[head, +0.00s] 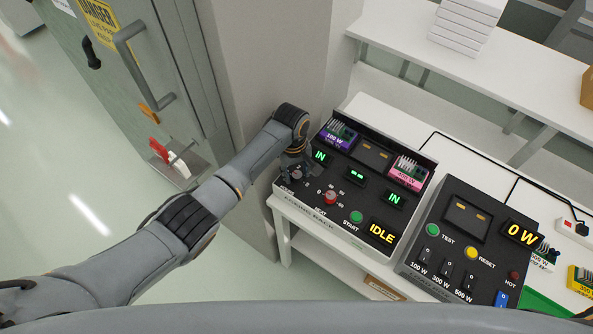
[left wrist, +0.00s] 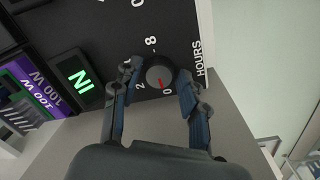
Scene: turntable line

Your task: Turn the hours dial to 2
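The hours dial (left wrist: 159,76) is a small dark round knob at the panel edge by the printed word HOURS. In the left wrist view its red mark points toward the 0, with 2 and 8 printed nearby. My left gripper (left wrist: 158,77) is open, with one finger on each side of the dial; whether either finger touches it I cannot tell. In the head view my left gripper (head: 293,169) is over the left corner of the black rack panel (head: 345,212) and partly hides the dial. My right gripper is not in view.
The panel also has a red heat dial (head: 330,197), a green start button (head: 355,217), an IDLE display (head: 382,234) and purple (head: 338,134) and pink (head: 408,171) modules. A second switch box (head: 462,235) stands to the right. A grey cabinet (head: 140,70) is at left.

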